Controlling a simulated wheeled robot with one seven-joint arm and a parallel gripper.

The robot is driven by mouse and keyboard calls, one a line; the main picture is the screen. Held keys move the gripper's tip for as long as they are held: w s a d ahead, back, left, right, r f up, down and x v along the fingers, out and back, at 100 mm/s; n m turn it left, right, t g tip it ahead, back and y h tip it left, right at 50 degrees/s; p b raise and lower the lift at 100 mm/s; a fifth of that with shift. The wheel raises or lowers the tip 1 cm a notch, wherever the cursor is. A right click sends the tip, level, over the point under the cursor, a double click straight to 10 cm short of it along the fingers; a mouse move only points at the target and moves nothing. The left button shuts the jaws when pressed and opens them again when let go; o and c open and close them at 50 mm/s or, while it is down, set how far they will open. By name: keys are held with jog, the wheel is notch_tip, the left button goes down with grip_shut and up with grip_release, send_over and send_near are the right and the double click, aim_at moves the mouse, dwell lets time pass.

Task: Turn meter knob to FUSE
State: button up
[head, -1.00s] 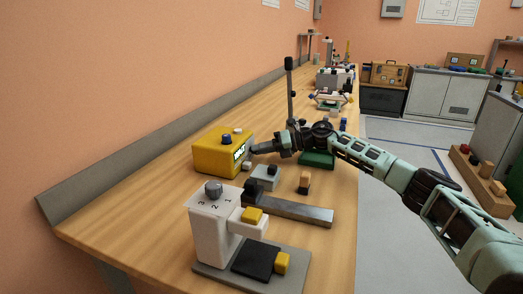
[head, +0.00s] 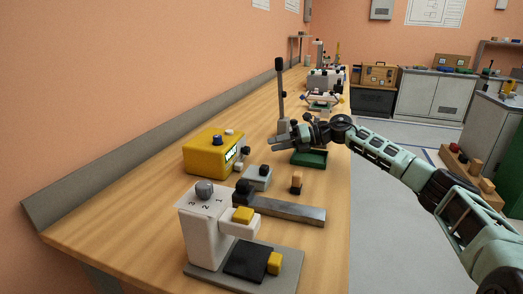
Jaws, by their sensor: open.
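The yellow meter (head: 208,156) stands on the bench at the left, with a lit green display (head: 231,155) on its right-hand face. A dark blue knob (head: 217,140) sits on its top, with a light knob and a dark one beside it near the display edge. The knob's pointer and the FUSE label are too small to read. My gripper (head: 272,145) is open and empty, to the right of the meter and apart from it, with its fingers pointing left towards it.
A small grey box (head: 258,177) with a dark knob and a wooden block (head: 297,184) stand in front of the meter. A white stand with a numbered dial (head: 204,225) and a metal bar (head: 289,210) are nearer.

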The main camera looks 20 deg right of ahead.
jog(key=v, duration=0.9)
jog(key=shift+f, duration=0.1)
